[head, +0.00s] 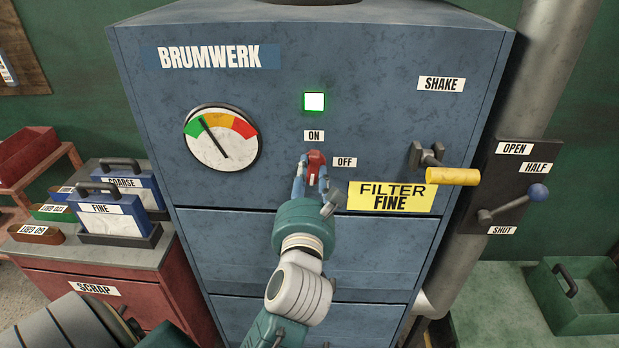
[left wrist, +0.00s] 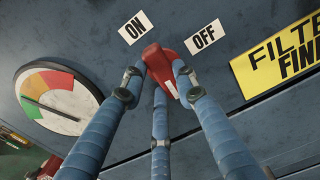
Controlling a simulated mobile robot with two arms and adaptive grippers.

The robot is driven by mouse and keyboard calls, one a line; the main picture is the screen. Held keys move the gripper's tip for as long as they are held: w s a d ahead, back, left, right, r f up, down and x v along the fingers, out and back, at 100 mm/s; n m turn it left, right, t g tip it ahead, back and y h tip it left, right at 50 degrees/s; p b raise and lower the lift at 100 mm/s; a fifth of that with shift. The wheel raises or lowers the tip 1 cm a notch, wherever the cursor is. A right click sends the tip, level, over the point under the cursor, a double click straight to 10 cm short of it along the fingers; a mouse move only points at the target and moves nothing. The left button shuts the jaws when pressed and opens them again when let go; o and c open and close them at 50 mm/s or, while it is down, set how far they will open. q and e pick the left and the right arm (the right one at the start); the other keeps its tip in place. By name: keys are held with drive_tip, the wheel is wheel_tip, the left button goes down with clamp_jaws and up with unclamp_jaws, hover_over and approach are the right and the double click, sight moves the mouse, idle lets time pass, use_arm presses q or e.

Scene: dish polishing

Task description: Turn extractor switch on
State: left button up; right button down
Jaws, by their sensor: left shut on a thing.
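The red extractor switch (head: 315,158) sits on the front of the blue cabinet, below the ON label (head: 314,136) and left of the OFF label (head: 344,162). Its handle points up towards ON. My left gripper (head: 312,176) is shut on the switch, with its blue fingers around it. In the left wrist view the fingers close on the red switch (left wrist: 159,62), below the ON and OFF labels. The fingers hide part of the switch. A square lamp (head: 314,102) above ON glows green. My right gripper is not in view.
A dial gauge (head: 221,138) is left of the switch, its needle in the green part. A yellow-handled shake lever (head: 452,176) juts out at right. A blue-knobbed lever (head: 538,192) is on the pipe. Filter cassettes (head: 108,220) stand on a left bench.

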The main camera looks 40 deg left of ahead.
use_arm(q)
drive_tip(key=shift+n, duration=0.7)
drive_tip(key=o, duration=1.2)
drive_tip(key=shift+c, duration=0.2)
